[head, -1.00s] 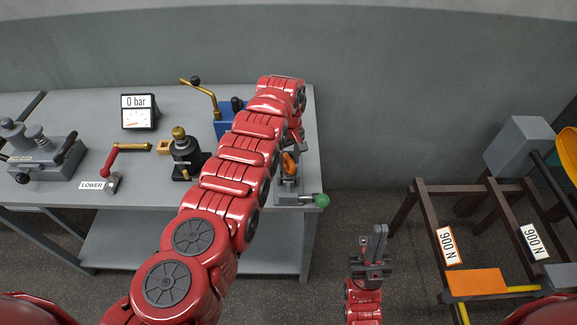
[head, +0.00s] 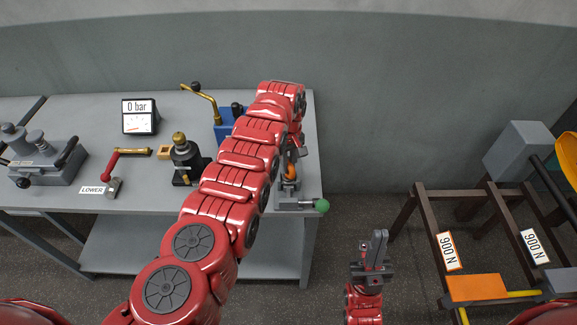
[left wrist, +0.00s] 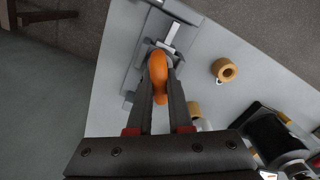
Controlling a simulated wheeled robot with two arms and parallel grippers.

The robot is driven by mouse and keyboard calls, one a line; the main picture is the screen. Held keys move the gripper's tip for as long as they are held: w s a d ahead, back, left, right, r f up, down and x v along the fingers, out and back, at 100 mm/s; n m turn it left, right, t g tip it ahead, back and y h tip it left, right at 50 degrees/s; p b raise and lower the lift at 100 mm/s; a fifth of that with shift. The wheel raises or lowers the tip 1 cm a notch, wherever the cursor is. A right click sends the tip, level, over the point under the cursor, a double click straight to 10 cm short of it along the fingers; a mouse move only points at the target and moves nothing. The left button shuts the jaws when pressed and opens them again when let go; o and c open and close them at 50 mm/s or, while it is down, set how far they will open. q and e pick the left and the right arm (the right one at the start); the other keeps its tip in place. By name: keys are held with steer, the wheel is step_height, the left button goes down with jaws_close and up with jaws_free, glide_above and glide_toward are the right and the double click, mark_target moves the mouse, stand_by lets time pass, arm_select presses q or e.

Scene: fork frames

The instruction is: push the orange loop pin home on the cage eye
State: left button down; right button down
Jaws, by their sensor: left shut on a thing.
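The orange loop pin (head: 290,172) is at the grey metal fixture (head: 296,193) near the bench's right end. In the left wrist view the loop pin (left wrist: 158,72) lies between the dark fingers of my left gripper (left wrist: 162,80), which is shut on it. A grey metal bracket (left wrist: 150,52) stands around the pin's far end. The cage eye itself and the pin's seating depth are hidden. In the head view my left arm covers much of this spot. My right gripper (head: 376,248) is empty, off the bench, pointing up; its finger gap is unclear.
A green-knobbed lever (head: 321,206) sticks out past the bench's right edge. A blue block (head: 231,118), a brass-topped valve (head: 181,150) and a gauge (head: 140,116) stand left of my arm. Brown frames (head: 432,215) stand at the right. Floor lies between.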

arm_select(q)
step_height(320, 180, up, 9)
steer(key=p, duration=0.7)
steer(key=shift+f, duration=0.2)
steer(key=shift+r+p, duration=0.35)
steer(key=shift+r, duration=0.05)
steer(key=shift+f+b, duration=1.5)
steer(key=shift+f, duration=0.2)
steer(key=shift+b, duration=0.55)
steer(key=shift+f+b, duration=2.35)
steer(key=shift+f, duration=0.65)
steer(key=c, duration=0.8)
jaws_free()
steer(key=shift+o, duration=0.2)
